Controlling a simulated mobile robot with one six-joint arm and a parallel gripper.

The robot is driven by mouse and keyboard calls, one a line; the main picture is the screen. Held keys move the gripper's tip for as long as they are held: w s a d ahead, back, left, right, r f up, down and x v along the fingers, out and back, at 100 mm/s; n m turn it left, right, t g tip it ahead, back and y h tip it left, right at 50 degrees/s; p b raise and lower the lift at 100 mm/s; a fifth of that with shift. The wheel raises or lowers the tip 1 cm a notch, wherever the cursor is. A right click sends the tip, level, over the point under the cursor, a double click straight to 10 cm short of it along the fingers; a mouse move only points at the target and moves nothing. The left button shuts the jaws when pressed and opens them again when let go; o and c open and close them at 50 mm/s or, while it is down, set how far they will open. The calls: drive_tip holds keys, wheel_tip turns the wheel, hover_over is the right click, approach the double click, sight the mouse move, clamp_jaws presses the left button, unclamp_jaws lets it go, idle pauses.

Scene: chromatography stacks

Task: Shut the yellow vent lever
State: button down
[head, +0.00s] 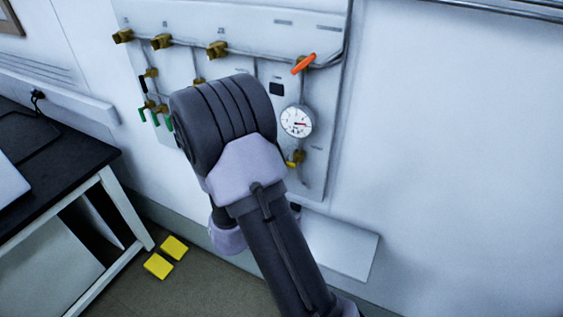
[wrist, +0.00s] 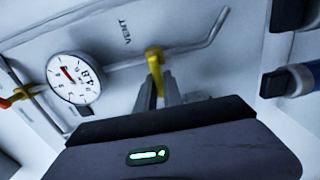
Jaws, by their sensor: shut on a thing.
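The yellow vent lever (wrist: 152,68) shows in the wrist view on a thin grey pipe, beside the printed word VENT. My gripper (wrist: 160,88) reaches up to it, with its grey fingers closed on the lever's lower part. The fingers partly hide the lever, so its exact angle to the pipe is hard to tell. In the head view a small yellow part of the vent valve (head: 296,157) shows below the gauge, just right of my arm. My gripper is hidden behind the arm there.
A round pressure gauge (head: 296,121) sits above the vent valve, with an orange lever (head: 303,64) higher up. Brass valves (head: 217,49) and green levers (head: 155,115) are on the panel's left. A dark bench (head: 50,150) stands at left. The right wall is clear.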

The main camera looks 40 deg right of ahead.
drive_tip(key=c, duration=1.5)
unclamp_jaws()
drive_tip(key=p+v, duration=0.2)
drive_tip(key=v, duration=1.5)
drive_tip(key=shift+s+a+p, duration=0.15)
drive_tip(key=shift+a+p, duration=0.05)
drive_tip(key=shift+p, duration=0.1)
